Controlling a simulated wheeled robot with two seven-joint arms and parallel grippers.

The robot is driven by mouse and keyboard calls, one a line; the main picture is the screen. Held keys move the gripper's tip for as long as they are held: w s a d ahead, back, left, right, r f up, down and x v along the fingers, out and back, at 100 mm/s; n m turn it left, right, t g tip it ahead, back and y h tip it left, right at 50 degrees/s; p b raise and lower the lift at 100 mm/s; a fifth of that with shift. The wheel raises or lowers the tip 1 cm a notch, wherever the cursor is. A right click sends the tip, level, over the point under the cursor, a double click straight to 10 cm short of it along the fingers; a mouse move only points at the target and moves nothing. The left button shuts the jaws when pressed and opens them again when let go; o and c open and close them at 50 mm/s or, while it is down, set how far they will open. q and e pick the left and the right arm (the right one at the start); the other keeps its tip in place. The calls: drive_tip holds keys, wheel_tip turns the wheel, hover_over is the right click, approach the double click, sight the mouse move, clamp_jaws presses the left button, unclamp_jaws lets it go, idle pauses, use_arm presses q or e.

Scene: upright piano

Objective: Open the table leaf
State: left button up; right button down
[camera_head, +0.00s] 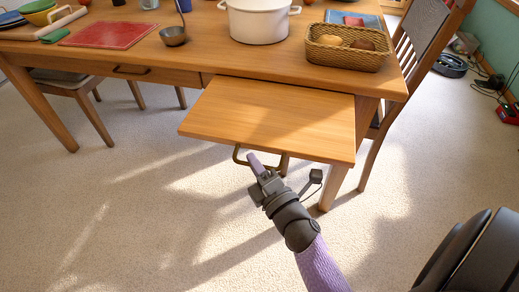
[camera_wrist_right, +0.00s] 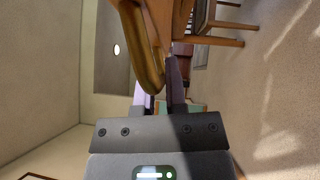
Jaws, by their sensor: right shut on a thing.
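The wooden table (camera_head: 140,60) fills the upper part of the head view. Its leaf (camera_head: 270,115) is a flat wooden board that sticks out from under the tabletop toward me. A brass handle (camera_head: 238,156) hangs under the leaf's front edge. My right gripper (camera_head: 256,165) is at this handle and shut on it; the fingers hide part of the handle. In the right wrist view the brass handle (camera_wrist_right: 143,50) runs down between the two fingers (camera_wrist_right: 160,95). My left gripper is not in view.
On the tabletop are a white pot (camera_head: 258,20), a wicker basket (camera_head: 347,46) with round items, a ladle (camera_head: 174,35) and a red board (camera_head: 107,34). A chair (camera_head: 415,50) stands at the right. The carpet before the leaf is clear.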

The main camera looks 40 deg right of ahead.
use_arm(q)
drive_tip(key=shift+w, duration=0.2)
use_arm(e)
drive_tip(key=shift+s+a, duration=0.35)
drive_tip(key=shift+a, duration=0.05)
drive_tip(key=c, duration=1)
unclamp_jaws()
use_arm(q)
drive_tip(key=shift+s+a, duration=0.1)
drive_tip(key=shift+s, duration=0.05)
